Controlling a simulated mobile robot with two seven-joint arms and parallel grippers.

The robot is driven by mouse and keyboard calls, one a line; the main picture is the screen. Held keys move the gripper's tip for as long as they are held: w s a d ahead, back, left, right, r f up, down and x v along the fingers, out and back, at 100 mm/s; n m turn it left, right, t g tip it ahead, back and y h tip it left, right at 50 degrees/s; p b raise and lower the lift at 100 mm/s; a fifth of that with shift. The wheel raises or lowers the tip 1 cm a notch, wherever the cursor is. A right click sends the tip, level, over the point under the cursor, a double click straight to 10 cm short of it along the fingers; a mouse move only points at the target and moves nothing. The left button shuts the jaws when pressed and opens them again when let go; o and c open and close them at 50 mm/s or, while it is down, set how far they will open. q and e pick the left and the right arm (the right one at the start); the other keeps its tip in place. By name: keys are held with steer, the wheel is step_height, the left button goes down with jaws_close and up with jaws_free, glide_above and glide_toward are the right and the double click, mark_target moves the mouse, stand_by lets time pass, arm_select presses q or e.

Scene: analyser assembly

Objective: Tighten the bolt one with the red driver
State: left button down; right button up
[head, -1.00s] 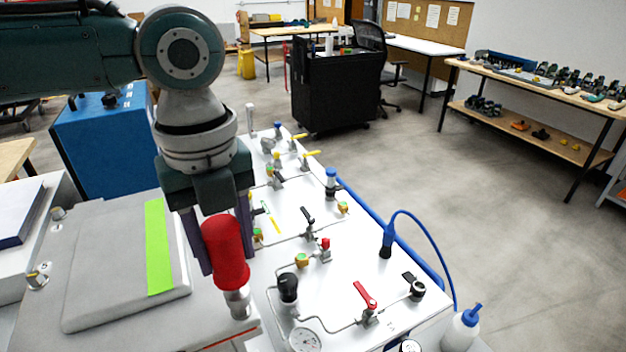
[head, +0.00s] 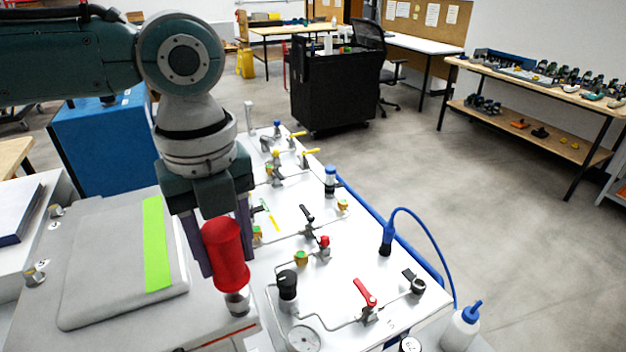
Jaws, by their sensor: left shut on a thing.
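The red driver (head: 226,252) is in the fingers of my left gripper (head: 227,262), which is shut on its handle. The driver stands nearly upright, leaning slightly, with its tip down. Its silver lower end (head: 237,302) is at the right front part of the grey housing (head: 110,325). Any bolt under the tip is hidden, so I cannot tell whether they touch. Two other silver bolts (head: 34,276) show at the left edge of the housing, beside small printed numbers. My right gripper is out of view.
A white panel (head: 345,285) with valves, a gauge (head: 303,339) and thin pipes lies right of the driver. A grey cover with a green strip (head: 156,245) is at its left. A white bottle (head: 461,330) stands at the lower right.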

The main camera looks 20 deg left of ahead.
arm_select(q)
steer(key=shift+f, duration=0.45)
steer(key=c, duration=1)
jaws_free()
jaws_close()
